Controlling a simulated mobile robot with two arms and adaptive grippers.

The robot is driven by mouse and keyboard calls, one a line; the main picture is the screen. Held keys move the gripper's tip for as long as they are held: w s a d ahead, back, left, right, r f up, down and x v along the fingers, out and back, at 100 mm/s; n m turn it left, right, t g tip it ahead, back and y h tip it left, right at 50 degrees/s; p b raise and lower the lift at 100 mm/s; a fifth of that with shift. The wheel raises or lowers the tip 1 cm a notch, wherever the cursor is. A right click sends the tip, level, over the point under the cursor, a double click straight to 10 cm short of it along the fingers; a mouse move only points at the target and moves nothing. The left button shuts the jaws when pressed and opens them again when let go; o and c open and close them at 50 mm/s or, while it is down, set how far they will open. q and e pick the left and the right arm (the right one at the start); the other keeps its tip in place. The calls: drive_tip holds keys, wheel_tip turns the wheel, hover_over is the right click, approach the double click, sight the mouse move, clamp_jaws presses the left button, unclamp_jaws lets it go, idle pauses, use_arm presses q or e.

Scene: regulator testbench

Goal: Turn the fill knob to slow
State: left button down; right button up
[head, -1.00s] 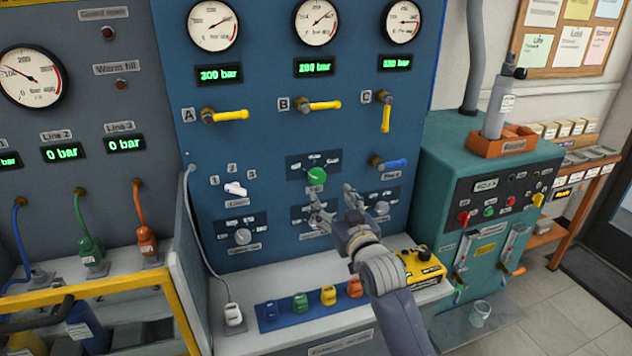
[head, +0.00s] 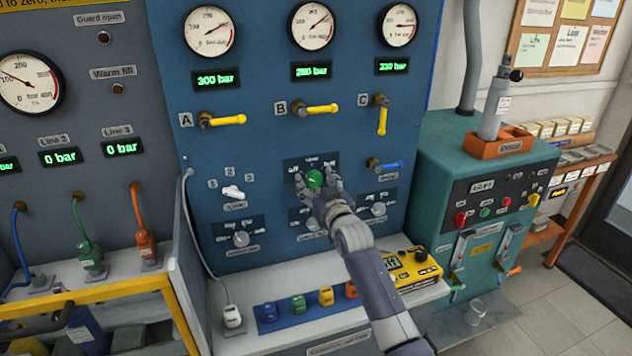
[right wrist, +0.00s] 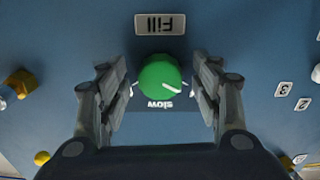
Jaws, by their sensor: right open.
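The green fill knob (head: 315,179) is on the blue panel, below the pressure gauges. In the right wrist view the knob (right wrist: 160,77) shows between my fingers, with the "Fill" label (right wrist: 160,24) and the word "slow" (right wrist: 159,105) upside down. Its white pointer line points right and slightly down there, not at "slow". The side labels are mostly hidden by the fingers. My right gripper (head: 316,175) is open, with one finger on each side of the knob. Gaps show between fingers and knob in the wrist view (right wrist: 161,88). My left gripper is not in view.
Yellow valve handles (head: 222,120) and a blue one (head: 386,166) stick out nearby. A yellow device (head: 415,268) and several coloured plugs (head: 299,304) are on the ledge.

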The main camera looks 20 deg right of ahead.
drive_tip(key=shift+w, duration=0.15)
drive_tip(key=c, duration=1.1)
drive_tip(key=shift+o, duration=0.2)
drive_tip(key=m+p, duration=0.1)
drive_tip(key=m, duration=0.4)
drive_tip(key=shift+m, duration=0.3)
drive_tip(key=m+p, duration=0.1)
drive_tip(key=m, duration=0.5)
drive_tip(key=o, duration=1.1)
drive_tip(key=shift+c, duration=0.2)
